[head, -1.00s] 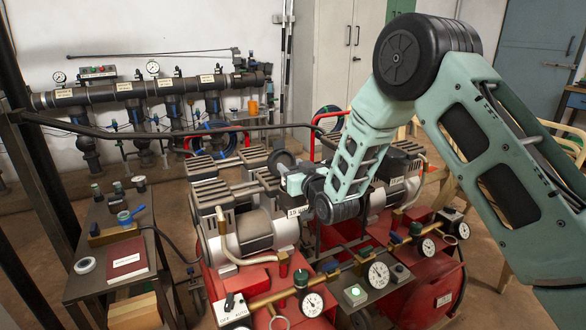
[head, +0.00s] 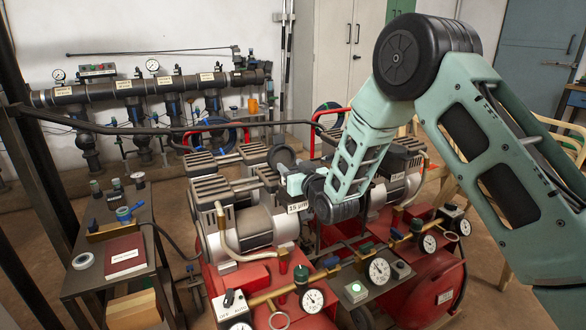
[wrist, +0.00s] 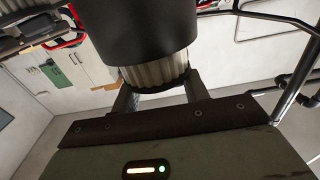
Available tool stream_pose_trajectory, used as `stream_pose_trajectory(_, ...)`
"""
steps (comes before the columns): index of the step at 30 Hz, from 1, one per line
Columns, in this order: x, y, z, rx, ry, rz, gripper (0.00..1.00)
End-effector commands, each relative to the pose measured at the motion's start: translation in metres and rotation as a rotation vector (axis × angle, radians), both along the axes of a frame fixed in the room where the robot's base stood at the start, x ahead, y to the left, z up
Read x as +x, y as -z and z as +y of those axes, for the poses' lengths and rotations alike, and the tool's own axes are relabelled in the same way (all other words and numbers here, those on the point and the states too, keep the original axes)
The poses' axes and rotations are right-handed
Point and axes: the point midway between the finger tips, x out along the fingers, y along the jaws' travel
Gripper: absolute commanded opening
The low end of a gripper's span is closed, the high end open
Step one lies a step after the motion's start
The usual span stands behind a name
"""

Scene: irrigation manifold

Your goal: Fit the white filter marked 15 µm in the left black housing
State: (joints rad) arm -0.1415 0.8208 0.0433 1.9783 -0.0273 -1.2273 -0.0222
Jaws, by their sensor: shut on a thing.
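My gripper (head: 288,178) hangs over the left compressor, largely hidden by my wrist in the head view. In the wrist view its two fingers (wrist: 160,98) are shut on the white pleated filter (wrist: 158,76). The filter's upper end meets the rim of a black cylinder, the left black housing (wrist: 138,35), and the part above the rim is hidden. I cannot tell how deep it sits. In the head view the housing (head: 282,153) shows as a dark round end beside the gripper. A white 15 µm label (head: 298,207) shows just below the gripper; any marking on the filter is hidden.
Two compressors with red tanks (head: 262,278) stand close together, with brass pipes and several gauges (head: 379,270) in front. A side table (head: 95,280) with a red book (head: 124,254) is at left. A pipe manifold (head: 130,93) runs along the back wall.

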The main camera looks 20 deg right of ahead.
Motion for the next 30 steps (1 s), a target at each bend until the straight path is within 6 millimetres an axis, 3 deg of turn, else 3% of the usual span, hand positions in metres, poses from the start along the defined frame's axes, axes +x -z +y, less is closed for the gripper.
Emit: stream_pose_trajectory(30,0.000,0.018,0.000,0.000,0.000,-0.001,0.22)
